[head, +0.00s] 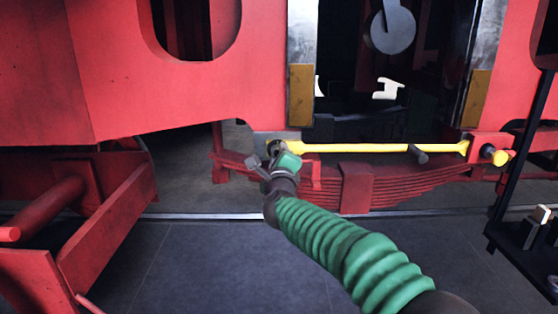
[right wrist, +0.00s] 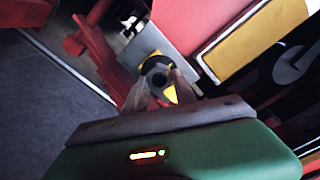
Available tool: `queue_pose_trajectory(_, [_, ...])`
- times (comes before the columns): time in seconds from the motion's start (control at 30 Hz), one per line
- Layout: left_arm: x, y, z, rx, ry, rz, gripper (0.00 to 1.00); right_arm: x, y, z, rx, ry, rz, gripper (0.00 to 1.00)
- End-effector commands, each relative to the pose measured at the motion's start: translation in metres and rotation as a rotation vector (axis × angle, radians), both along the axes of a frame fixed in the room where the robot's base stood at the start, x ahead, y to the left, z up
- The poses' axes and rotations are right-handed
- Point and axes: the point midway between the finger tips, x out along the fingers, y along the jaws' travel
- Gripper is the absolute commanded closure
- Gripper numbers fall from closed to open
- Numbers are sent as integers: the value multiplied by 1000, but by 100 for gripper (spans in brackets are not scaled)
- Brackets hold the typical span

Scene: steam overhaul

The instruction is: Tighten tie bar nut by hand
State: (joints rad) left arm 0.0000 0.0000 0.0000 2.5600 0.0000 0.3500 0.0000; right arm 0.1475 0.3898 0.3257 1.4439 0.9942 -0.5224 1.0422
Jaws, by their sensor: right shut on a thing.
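The yellow tie bar (head: 365,148) runs level across the gap between the two red frame parts. Its left end is at my right gripper (head: 276,152), and its right end has a yellow round tip (head: 497,157). In the right wrist view my right gripper (right wrist: 155,88) is shut on a dark, round, hollow-centred nut (right wrist: 157,77). A bit of yellow (right wrist: 171,94) shows beside the nut. In the head view the fingers and gripper body largely hide the nut. My left gripper is in neither view.
A red leaf spring (head: 410,186) lies just below the bar. Red frame plates (head: 190,90) stand above and left. A dark tray (head: 505,238) with metal parts is at the right edge. The grey floor (head: 200,260) in front is clear.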

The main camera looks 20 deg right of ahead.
Motion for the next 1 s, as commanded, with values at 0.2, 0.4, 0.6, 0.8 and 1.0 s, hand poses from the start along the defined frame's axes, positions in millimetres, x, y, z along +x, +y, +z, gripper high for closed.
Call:
queue_pose_trajectory(0.2, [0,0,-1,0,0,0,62,1,2,-10,13,15,6,100])
queue_pose_trajectory(0.4, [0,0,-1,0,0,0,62,1,2,-10,11,14,5,66])
queue_pose_trajectory(0.6, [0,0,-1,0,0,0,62,1,1,-7,9,9,3,45])
queue_pose_trajectory(0.8, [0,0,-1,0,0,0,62,0,1,-4,7,5,1,45])
queue_pose_trajectory(1.0, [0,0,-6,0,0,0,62,-16,6,-3,4,2,2,45])
